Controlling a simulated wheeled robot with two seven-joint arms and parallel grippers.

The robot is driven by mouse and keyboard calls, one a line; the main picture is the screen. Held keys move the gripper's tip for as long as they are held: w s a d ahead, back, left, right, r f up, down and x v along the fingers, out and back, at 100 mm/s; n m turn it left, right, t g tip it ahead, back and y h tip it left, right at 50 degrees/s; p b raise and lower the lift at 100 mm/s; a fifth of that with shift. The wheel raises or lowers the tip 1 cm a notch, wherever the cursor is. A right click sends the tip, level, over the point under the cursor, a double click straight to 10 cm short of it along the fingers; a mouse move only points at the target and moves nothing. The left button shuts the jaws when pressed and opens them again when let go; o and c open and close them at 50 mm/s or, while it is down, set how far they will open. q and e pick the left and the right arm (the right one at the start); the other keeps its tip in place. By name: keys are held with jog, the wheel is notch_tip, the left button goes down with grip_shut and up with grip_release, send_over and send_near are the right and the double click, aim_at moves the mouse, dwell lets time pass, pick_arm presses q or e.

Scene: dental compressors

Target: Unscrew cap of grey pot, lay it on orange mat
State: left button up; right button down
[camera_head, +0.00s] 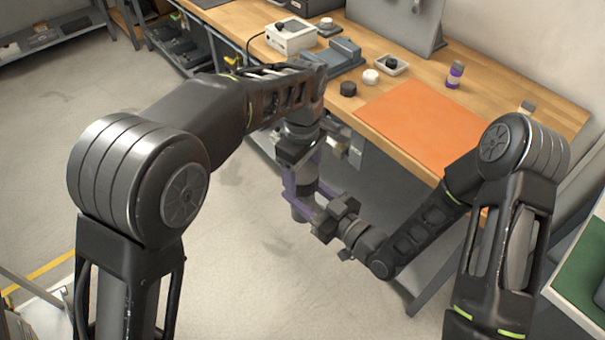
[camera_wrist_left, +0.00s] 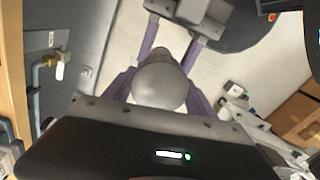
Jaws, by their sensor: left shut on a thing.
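My left gripper (camera_head: 303,188) points down in front of the bench, its purple fingers shut on the grey pot (camera_head: 299,212). In the left wrist view the pot (camera_wrist_left: 160,86) shows as a rounded grey body between the fingers, with a narrower grey part beyond it. My right gripper (camera_head: 324,224) comes in from the right close to the pot; its purple fingers also show in the left wrist view (camera_wrist_left: 170,42), on either side of the narrower part. I cannot tell whether they touch it. The cap cannot be made out separately. The orange mat (camera_head: 425,122) lies bare on the bench.
The wooden bench (camera_head: 480,75) carries a black round thing (camera_head: 348,88), a white round thing (camera_head: 370,76), a small tray (camera_head: 393,66), a purple-banded bottle (camera_head: 454,75) and a white box (camera_head: 290,36). Both grippers are over open floor, below the bench top's front edge.

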pick_arm(q)
jog(key=shift+r, duration=0.2)
dwell(0.6)
jog(key=shift+r, duration=0.9)
jog(key=shift+r, duration=2)
pick_arm(e)
jog(key=shift+r, duration=0.1)
